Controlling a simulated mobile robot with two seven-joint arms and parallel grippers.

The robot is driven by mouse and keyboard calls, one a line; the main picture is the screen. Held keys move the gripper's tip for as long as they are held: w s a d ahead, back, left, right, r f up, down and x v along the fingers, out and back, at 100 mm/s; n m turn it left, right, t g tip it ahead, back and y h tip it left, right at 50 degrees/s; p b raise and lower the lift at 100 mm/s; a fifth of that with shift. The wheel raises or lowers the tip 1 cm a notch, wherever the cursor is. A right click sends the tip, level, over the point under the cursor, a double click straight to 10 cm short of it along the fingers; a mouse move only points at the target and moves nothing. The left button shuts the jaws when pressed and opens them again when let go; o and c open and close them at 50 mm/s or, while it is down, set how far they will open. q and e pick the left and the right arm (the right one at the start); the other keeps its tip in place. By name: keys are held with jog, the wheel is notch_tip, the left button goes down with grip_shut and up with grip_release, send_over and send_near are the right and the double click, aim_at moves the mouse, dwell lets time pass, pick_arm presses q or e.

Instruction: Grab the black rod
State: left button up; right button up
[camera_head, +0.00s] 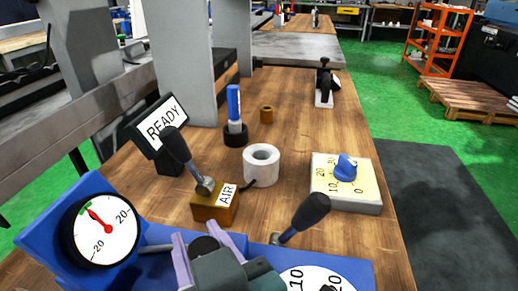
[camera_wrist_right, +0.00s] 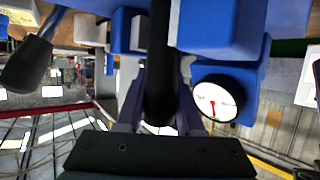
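The black rod (camera_wrist_right: 161,60) runs upright through the middle of the right wrist view, between the two fingers of my right gripper (camera_wrist_right: 160,95). The fingers lie close along both its sides; whether they press on it I cannot tell. In the head view my right gripper (camera_head: 205,247) is at the bottom centre, by the blue machine body. My left gripper is not in view.
A dial gauge (camera_head: 103,230) stands left of the gripper, and a black-handled lever (camera_head: 305,218) to its right. Behind are the AIR valve box (camera_head: 216,207), a white roll (camera_head: 261,166) and a knob box (camera_head: 345,185).

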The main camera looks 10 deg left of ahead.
grip_shut()
dwell(0.8)
jog(key=shift+r, duration=0.1)
